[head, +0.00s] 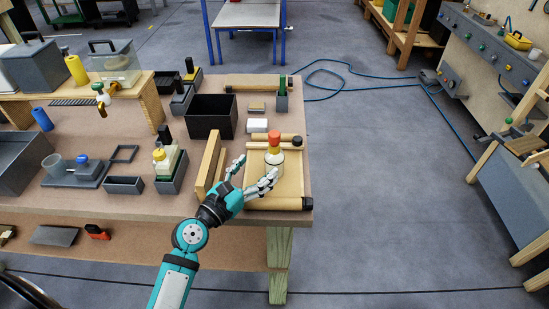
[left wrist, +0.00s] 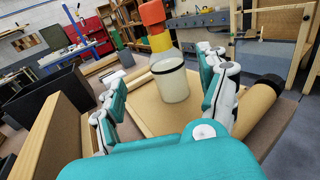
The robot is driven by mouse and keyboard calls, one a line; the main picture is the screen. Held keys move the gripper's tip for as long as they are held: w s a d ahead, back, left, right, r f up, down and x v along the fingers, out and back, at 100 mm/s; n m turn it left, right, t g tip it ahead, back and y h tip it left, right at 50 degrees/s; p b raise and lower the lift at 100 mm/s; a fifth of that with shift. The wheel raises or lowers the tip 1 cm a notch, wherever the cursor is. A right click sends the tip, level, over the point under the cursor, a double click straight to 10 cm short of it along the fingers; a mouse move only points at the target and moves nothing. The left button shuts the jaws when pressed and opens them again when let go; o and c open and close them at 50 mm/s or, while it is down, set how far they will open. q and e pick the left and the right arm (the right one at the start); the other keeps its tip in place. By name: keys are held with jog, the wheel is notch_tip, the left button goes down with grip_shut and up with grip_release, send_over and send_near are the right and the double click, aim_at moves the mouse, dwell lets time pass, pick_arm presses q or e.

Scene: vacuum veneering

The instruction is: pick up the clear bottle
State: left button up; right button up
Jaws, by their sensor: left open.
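The clear bottle (head: 274,158) stands upright on a tan board (head: 289,185) at the right end of the table. Its body is whitish and see-through, with a dark band and an orange-red cap. In the left wrist view the bottle appears ahead, between the two fingers of the gripper (left wrist: 158,98), with a gap. My right gripper is not in view.
Upright wooden boards (head: 208,165) stand just left of my gripper. A roll (head: 280,203) lies along the board's near edge. A black open box (head: 211,116) and a white block (head: 257,125) are behind. A bottle with yellow parts (head: 160,160) stands further left. Floor right of the table is open.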

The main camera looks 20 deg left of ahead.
aim_at(269, 161)
pick_arm(q)
jog(key=shift+d+p+x, duration=0.2)
jog(key=shift+p+x, duration=0.05)
jog(key=shift+x, duration=1.55)
jog(key=shift+d+p+x, duration=0.15)
jog(key=shift+p+x, duration=0.05)
jog(key=shift+x, duration=1.55)
jog(key=shift+s+f, duration=0.15)
jog(key=shift+c, duration=0.3)
jog(key=c, duration=1.3)
